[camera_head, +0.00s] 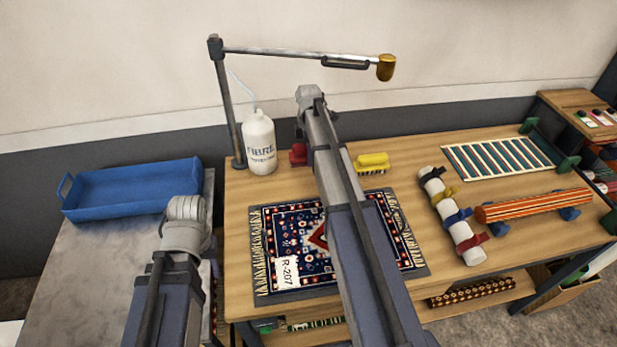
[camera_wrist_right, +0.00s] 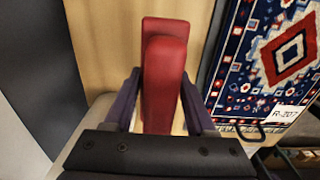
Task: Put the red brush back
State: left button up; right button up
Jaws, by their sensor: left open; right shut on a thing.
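The red brush (camera_head: 299,154) shows in the head view at the back of the wooden table, beside the white bottle and partly hidden by my right arm. My right gripper (camera_wrist_right: 163,98) is shut on the red brush (camera_wrist_right: 164,80), with one finger on each side of it. I cannot tell whether the brush touches the table. My left gripper (camera_head: 186,212) is open, above the grey bench at the left, apart from the brush; its fingers are hard to make out.
A patterned rug (camera_head: 285,230) labelled R-207 lies on the table (camera_head: 480,130). A white bottle (camera_head: 260,142), yellow brush (camera_head: 372,162), striped roll (camera_head: 535,206) and white roller with coloured clips (camera_head: 447,212) stand around it. A blue tray (camera_head: 130,190) lies left. A lamp arm (camera_head: 290,54) reaches overhead.

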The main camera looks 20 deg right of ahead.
aim_at(308, 180)
jog(key=shift+f+b, duration=3.9)
jog(key=shift+f, duration=0.5)
jog(key=shift+r, duration=0.15)
jog(key=o, duration=1.2)
notch_tip(308, 180, up, 12)
jog(key=p, duration=1.2)
jog(key=s+a+m+h, duration=0.1)
jog(key=s+a+m, duration=1)
jog(key=s+a, duration=1.6)
jog(key=shift+s+a, duration=0.15)
jog(key=shift+a, duration=0.25)
